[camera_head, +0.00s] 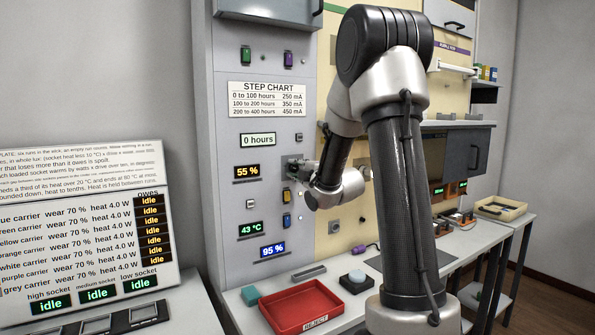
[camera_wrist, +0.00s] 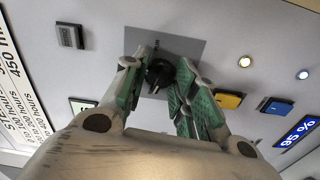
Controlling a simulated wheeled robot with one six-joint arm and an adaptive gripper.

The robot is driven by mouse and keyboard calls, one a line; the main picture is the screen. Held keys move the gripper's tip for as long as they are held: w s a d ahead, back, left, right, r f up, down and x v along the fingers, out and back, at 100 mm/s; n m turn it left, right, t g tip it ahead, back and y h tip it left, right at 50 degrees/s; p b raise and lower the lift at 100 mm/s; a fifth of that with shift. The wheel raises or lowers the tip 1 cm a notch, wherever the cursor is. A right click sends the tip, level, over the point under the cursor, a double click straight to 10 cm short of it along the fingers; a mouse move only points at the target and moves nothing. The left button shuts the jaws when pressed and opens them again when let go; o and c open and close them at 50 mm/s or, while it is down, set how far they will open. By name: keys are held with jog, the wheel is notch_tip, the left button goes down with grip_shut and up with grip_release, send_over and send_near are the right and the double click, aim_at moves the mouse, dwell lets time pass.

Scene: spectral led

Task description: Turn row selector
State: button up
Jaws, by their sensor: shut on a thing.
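The row selector is a black knob (camera_wrist: 158,74) on a square grey plate (camera_wrist: 190,47) on the panel, seen in the wrist view. My gripper (camera_wrist: 162,66) has its two green-padded fingers on either side of the knob, shut on it. In the head view my gripper (camera_head: 302,170) reaches the panel just right of the 55 % display (camera_head: 247,171). There the knob itself is mostly hidden by the fingers. I cannot read any position mark on the knob.
A yellow button (camera_head: 285,196) and a blue button (camera_head: 287,220) sit below the knob. A 95 % display (camera_head: 272,250) is lower down. A red reject tray (camera_head: 303,308) lies on the bench, beside a teal block (camera_head: 250,295). The status board (camera_head: 90,215) stands at left.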

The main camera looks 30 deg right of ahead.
jog(key=shift+f+n, duration=0.1)
jog(key=shift+n, duration=0.3)
jog(key=o, duration=1)
jog(key=shift+o, duration=0.2)
jog(key=shift+s, duration=0.1)
jog(key=s, duration=0.7)
jog(key=shift+s+d, duration=0.15)
